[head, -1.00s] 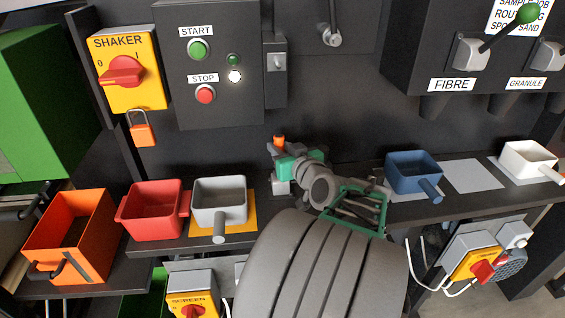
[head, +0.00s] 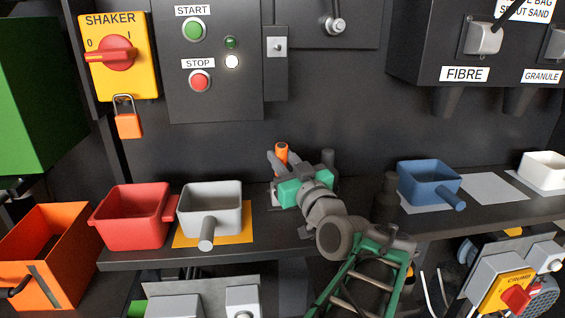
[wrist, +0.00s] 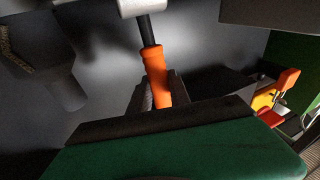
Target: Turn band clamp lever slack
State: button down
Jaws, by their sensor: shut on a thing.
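The band clamp lever (head: 281,149) shows as a small orange grip above the shelf, right of the grey bin. In the wrist view the lever (wrist: 155,72) has an orange grip on a black shaft, leading up to a pale round hub. My gripper (head: 277,160) is shut on the orange grip, with a dark finger on either side of it in the wrist view. The lower end of the grip is hidden between the fingers. The clamp band itself cannot be made out.
On the shelf stand a red bin (head: 133,218), a grey bin (head: 208,205), a blue scoop bin (head: 429,181) and a white one (head: 543,170). An orange box (head: 45,260) stands at left. The shaker switch (head: 118,55) and start/stop panel (head: 213,100) are on the wall behind.

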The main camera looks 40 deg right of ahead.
jog(key=shift+r, duration=0.15)
jog(key=c, duration=1.2)
grip_release()
jog(key=b+v, duration=0.2)
jog(key=v, duration=0.6)
